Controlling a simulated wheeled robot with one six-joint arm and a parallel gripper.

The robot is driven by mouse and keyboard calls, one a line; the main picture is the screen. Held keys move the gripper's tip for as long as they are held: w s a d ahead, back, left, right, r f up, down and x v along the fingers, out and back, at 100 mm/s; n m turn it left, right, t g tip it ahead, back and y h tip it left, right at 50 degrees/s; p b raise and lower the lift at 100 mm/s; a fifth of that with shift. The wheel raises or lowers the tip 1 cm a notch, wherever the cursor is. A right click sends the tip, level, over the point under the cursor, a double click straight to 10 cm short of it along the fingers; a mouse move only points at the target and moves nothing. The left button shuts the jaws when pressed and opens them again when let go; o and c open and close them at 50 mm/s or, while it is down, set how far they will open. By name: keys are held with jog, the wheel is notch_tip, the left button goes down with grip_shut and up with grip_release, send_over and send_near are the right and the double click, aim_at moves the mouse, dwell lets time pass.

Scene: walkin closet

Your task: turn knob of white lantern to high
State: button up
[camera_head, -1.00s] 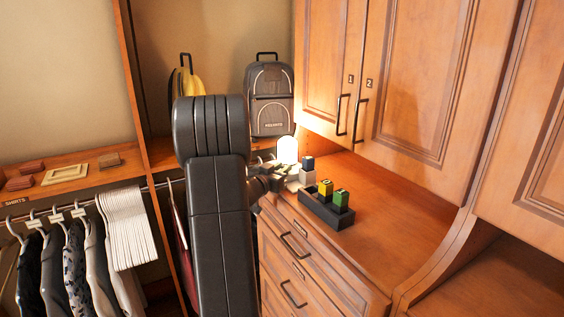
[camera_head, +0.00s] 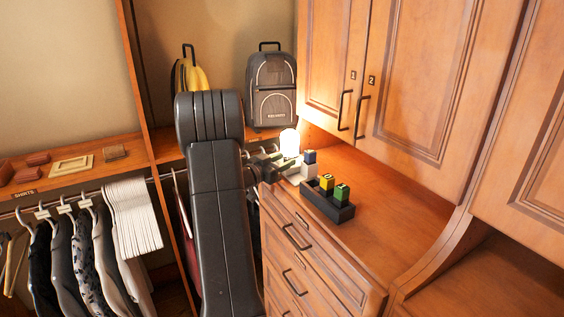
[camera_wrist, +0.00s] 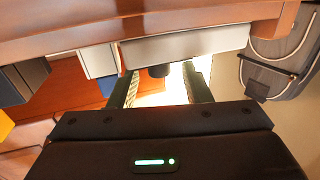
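The white lantern (camera_head: 289,142) glows on the wooden counter, below the grey backpack. In the wrist view its pale base (camera_wrist: 185,46) spans the top middle, with bright light under it. A short dark knob (camera_wrist: 158,71) projects from the base. My gripper (camera_head: 272,161) is at the lantern's near left side in the head view. In the wrist view my gripper (camera_wrist: 160,83) is open, its two fingers on either side of the knob with visible gaps. I cannot tell the knob's setting. The arm and gripper hide part of the lantern base in the head view.
A blue-and-white block (camera_head: 309,157) stands close right of the lantern. A black tray (camera_head: 320,207) with yellow and green blocks is nearer. The grey backpack (camera_head: 271,90) stands behind. Cabinet doors (camera_head: 425,90) overhang the counter, whose right part (camera_head: 390,225) is clear.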

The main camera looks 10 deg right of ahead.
jog(key=shift+s+a, duration=0.1)
jog(key=b+v, duration=0.3)
jog(key=v, duration=1)
jog(key=shift+s+a, duration=0.2)
jog(key=shift+a, duration=0.05)
jog(key=shift+w+d, duration=0.1)
jog(key=shift+d, duration=0.05)
jog(key=p+x, duration=0.3)
jog(key=x, duration=1)
jog(key=shift+w+d, duration=0.15)
jog(key=shift+d, duration=0.15)
jog(key=shift+f+b, duration=0.1)
jog(key=shift+b, duration=0.2)
jog(key=shift+n+t, duration=0.3)
jog(key=shift+t, duration=0.1)
jog(key=shift+r, duration=0.2)
